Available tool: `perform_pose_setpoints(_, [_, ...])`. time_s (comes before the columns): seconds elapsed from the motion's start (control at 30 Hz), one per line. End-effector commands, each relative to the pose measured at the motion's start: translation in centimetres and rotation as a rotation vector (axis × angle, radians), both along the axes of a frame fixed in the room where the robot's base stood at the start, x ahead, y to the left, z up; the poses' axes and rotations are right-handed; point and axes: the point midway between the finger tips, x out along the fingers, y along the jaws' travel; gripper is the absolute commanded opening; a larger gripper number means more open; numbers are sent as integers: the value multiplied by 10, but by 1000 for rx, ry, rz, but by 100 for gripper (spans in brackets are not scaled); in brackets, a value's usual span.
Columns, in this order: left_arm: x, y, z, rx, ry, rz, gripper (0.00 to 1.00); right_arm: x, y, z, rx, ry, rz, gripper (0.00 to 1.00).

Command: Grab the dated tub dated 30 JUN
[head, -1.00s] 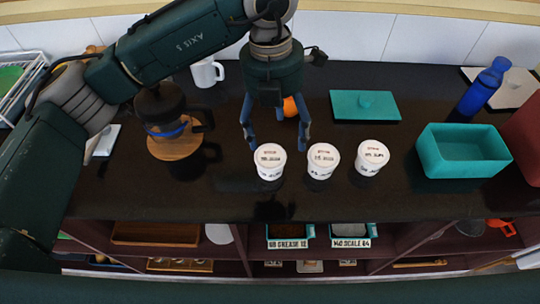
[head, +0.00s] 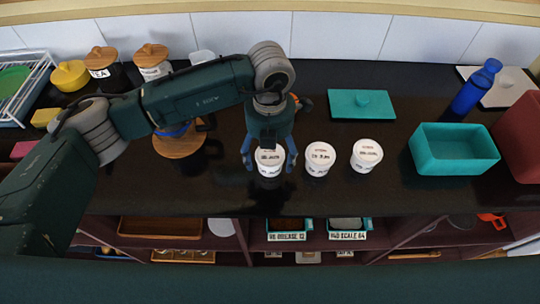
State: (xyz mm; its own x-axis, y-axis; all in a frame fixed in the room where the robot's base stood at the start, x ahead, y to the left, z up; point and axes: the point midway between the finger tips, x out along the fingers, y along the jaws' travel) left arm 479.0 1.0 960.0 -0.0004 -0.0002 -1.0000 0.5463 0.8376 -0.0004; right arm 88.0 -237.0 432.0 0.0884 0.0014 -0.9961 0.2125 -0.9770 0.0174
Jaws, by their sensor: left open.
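Three white tubs with dates printed on their lids stand in a row on the black counter: a left tub (head: 270,161), a middle tub (head: 319,158) and a right tub (head: 366,155). The print is too small for me to read the dates surely. My left gripper (head: 269,168) is over the left tub, with one blue finger on each side of it. The gripper is open, and I cannot tell whether the fingers touch the tub. The back of the left tub's lid is partly hidden by the gripper. My right gripper is not in view.
A teal bin (head: 455,160) and a blue bottle (head: 476,88) stand to the right. A teal lid (head: 361,105) lies behind the tubs. A wooden-lidded canister (head: 152,62) stands at the back left. The counter in front of the tubs is clear.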

Motion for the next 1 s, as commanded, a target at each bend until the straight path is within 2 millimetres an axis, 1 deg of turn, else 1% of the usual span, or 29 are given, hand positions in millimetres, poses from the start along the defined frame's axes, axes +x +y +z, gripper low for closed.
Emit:
perform_pose_setpoints(0.17, [0,0,-1,0,0,0,75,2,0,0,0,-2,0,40])
perform_pose_setpoints(0.2, [0,0,-1,0,0,0,71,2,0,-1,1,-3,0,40])
perform_pose_setpoints(0.27, [0,0,-1,0,0,0,60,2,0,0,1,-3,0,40])
perform_pose_setpoints(0.3, [0,0,-1,0,0,0,52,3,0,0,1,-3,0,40])
perform_pose_setpoints(0.37, [0,0,-1,0,0,0,40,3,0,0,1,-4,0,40])
perform_pose_setpoints(0.4, [0,0,-1,0,0,0,32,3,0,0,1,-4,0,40])
perform_pose_setpoints(0.43, [0,0,-1,0,0,0,26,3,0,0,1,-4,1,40])
perform_pose_setpoints(0.47, [0,0,0,-1,-1,0,24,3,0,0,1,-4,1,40])
perform_pose_setpoints(0.77, [1,0,3,-1,-2,0,24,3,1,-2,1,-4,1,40])
perform_pose_setpoints(0.87, [2,0,9,-1,-3,1,24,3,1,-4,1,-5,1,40])
perform_pose_setpoints(1.0, [2,0,28,-2,-6,-1,24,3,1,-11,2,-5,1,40])
